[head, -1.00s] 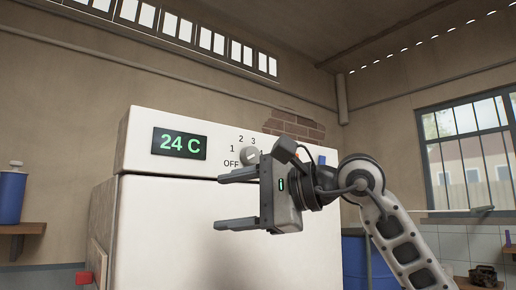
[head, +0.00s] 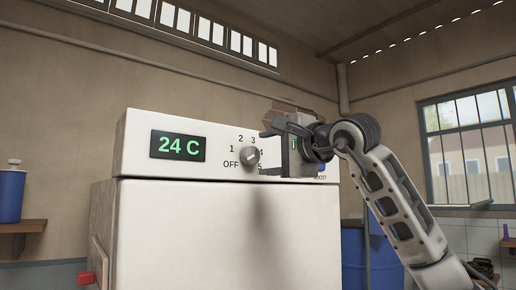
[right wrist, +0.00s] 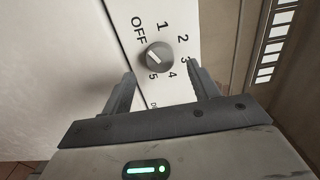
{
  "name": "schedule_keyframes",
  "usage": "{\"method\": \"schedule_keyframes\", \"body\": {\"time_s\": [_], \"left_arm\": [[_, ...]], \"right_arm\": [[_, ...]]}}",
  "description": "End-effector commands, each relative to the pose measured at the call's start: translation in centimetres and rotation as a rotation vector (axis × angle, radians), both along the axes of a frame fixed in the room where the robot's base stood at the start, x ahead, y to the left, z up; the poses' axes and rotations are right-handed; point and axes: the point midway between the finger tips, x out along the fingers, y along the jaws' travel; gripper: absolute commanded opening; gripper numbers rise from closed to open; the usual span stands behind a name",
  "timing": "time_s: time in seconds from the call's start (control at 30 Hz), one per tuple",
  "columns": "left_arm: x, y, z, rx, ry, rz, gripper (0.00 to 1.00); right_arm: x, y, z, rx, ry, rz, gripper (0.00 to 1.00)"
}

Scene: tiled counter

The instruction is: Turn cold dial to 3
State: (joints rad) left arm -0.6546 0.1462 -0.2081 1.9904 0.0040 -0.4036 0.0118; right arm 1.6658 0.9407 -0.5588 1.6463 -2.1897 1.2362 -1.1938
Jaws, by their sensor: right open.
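The cold dial (head: 249,156) is a grey round knob on the white appliance's front panel, ringed by the marks OFF and 1 to 5. It also shows in the right wrist view (right wrist: 159,56), where its pale pointer line lies roughly toward the OFF side. My right gripper (head: 264,152) is open and empty, just right of the dial in the head view. In the right wrist view its fingertips (right wrist: 161,72) are apart, one to each side below the dial; contact is not visible. My left gripper is not in view.
A green display (head: 178,145) reads 24 C on the panel left of the dial. A blue button marked BOOST (head: 321,166) is partly hidden behind my right gripper. A blue canister (head: 11,194) stands on a shelf at left. A barred window is at right.

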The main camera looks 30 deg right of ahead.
Motion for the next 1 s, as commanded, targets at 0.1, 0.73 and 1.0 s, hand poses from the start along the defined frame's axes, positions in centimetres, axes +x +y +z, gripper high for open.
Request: {"method": "schedule_keyframes", "body": {"time_s": [0.1, 0.73, 1.0], "left_arm": [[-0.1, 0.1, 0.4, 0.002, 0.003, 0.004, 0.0], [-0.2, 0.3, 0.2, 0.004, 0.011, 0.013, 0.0], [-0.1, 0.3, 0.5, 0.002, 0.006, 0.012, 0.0]], "right_arm": [[2.1, 0.2, 0.2, 0.001, 0.003, 0.001, 0.6], [4.0, 0.3, 0.0, 0.0, -0.001, 0.0, 0.32], [4.0, 0.3, 0.0, 0.005, 0.0, 0.0, 0.16]]}}
